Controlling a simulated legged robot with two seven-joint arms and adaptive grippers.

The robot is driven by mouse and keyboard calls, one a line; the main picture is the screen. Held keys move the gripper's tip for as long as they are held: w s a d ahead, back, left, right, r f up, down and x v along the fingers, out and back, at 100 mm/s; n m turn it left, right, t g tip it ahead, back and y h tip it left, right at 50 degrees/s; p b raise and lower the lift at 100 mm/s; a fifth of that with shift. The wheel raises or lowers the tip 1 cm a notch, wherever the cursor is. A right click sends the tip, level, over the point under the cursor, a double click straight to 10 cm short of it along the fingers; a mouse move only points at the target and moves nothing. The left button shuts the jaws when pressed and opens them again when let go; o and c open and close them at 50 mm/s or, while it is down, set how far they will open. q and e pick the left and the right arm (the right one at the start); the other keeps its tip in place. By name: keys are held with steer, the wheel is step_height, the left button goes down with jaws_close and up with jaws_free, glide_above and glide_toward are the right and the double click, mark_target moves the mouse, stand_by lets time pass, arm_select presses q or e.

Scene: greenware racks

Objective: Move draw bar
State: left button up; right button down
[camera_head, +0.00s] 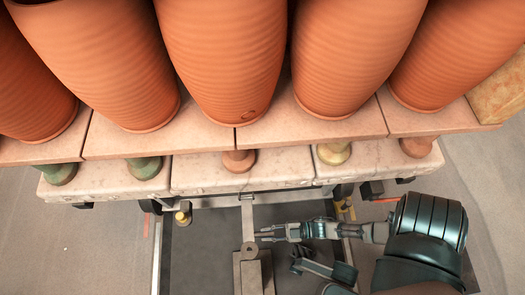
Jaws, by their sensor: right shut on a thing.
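The draw bar (248,220) is a narrow grey metal bar. It runs from under the front of the rack toward the bottom of the camera_head view and ends in a round eye. The eye sits over a grey block-like hitch (254,275); whether it is coupled I cannot tell. My right gripper (263,234) comes in from the right. Its fingers point left and are shut on the draw bar just above the eye. My left gripper is not in view.
Several tall ribbed terracotta pots (225,50) stand close together on pinkish slabs (310,125). Green, terracotta and cream props (334,152) hold these above a lower pale deck (240,175). A small yellow-topped post (183,214) stands left of the bar. Grey floor (85,245) is clear at left.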

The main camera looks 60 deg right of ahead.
steer(key=shift+s+f, duration=0.1)
steer(key=shift+f, duration=0.75)
steer(key=c, duration=1)
jaws_free()
steer(key=v, duration=1.2)
steer(key=shift+d, duration=0.1)
